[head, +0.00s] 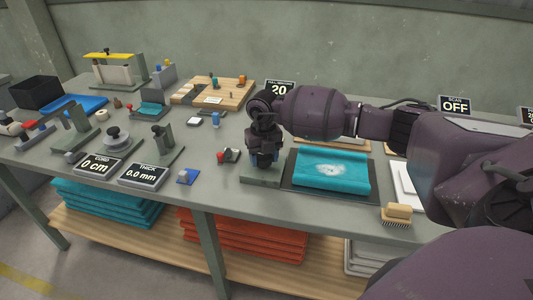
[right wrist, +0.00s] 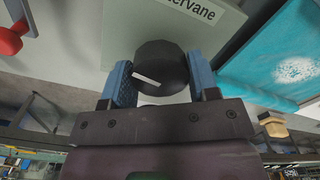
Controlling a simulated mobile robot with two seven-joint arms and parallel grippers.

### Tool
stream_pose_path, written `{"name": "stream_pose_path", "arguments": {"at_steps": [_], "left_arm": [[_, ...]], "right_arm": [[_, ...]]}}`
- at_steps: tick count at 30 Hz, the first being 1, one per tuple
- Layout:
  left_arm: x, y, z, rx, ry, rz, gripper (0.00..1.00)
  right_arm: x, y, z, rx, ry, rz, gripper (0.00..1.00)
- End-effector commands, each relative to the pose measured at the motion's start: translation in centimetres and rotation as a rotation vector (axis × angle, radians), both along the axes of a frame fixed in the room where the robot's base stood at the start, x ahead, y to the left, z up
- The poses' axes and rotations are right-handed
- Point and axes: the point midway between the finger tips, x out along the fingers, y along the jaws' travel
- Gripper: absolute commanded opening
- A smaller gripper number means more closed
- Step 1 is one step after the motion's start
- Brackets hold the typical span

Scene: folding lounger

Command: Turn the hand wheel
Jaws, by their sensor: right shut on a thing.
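The hand wheel (right wrist: 160,68) shows in the right wrist view as a dark round knob with a white mark across its face. My right gripper (right wrist: 157,82) has one blue finger on each side of it and is shut on it. In the head view my right gripper (head: 264,158) points down over a grey-green base plate (head: 260,178), and the gripper hides the hand wheel there. A light plate with a label ending in "ervane" (right wrist: 190,15) lies behind the wheel in the wrist view. My left gripper is not in view.
A teal cloth (head: 332,172) with a white patch lies on a dark mat just right of the gripper. A small red-knobbed part (head: 228,156) is close on the left. A brush (head: 397,214) stands near the front edge. Displays and small fixtures fill the left side of the bench.

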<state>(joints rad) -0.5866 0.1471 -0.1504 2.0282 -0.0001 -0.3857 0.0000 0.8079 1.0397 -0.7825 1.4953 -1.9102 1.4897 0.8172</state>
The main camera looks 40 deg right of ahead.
Motion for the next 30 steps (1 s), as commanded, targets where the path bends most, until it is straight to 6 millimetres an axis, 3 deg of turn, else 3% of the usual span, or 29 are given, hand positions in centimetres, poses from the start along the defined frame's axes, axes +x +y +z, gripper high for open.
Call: {"name": "stream_pose_path", "arguments": {"at_steps": [7,15,30], "left_arm": [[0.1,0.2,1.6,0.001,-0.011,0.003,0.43],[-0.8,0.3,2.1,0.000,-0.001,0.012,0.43],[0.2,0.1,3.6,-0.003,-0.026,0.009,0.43]], "right_arm": [[0.0,0.0,0.5,0.000,-0.003,-0.216,0.31],[0.0,0.1,0.3,0.001,-0.001,-0.390,0.31],[0.0,0.1,0.0,-0.001,0.000,-0.498,0.31]]}}
